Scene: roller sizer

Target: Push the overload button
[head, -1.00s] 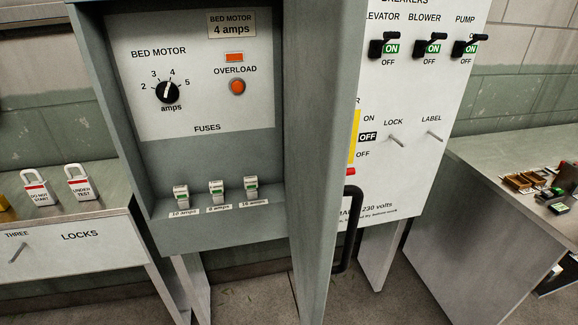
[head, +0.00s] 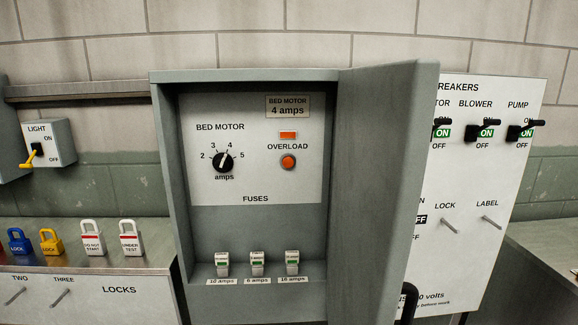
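The overload button (head: 288,162) is a round orange-red button in a grey ring, under the word OVERLOAD on the white panel (head: 255,180). The panel is inside an open grey cabinet (head: 165,200). A black bed motor dial (head: 223,162) is left of the button, its pointer near 4. Nothing covers the button. My gripper is not in the head view.
The cabinet's grey door (head: 378,190) stands open on the right, partly hiding the breaker panel (head: 485,255). Several fuses (head: 257,263) stand on the cabinet's lower ledge. Padlocks (head: 92,238) stand on a bench at left. A light switch box (head: 40,145) hangs on the far left.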

